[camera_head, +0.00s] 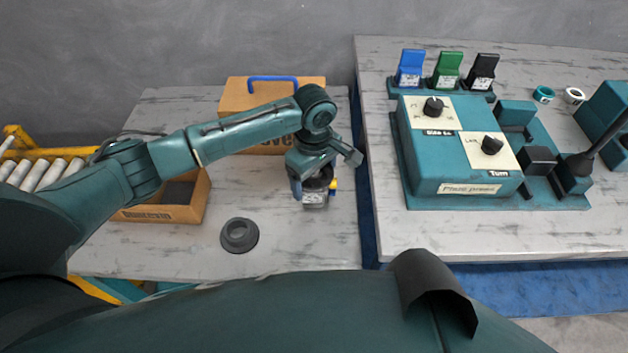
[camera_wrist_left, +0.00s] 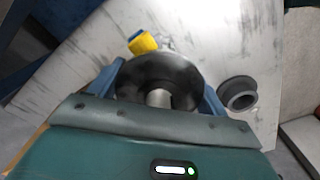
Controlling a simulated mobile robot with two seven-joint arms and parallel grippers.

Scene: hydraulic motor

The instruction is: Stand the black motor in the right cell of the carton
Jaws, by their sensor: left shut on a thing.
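The black motor (camera_head: 314,198) is at the right part of the left table, below my left gripper (camera_head: 316,182). It has a white label and a yellow part on its side. In the left wrist view the motor (camera_wrist_left: 158,78) sits between the two blue fingers of my left gripper (camera_wrist_left: 160,95), which is shut on it. I cannot tell whether the motor touches the table. The carton (camera_head: 165,213) is an open brown box at the left of the table, partly hidden behind my left arm. A dark insert shows inside it; its cells are hard to make out. My right gripper is not in view.
A dark grey ring (camera_head: 239,235) lies on the table between carton and motor. A closed brown box with a blue handle (camera_head: 272,79) stands at the back. A roller conveyor (camera_head: 38,172) is at the far left. A teal press panel (camera_head: 455,150) stands on the right table.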

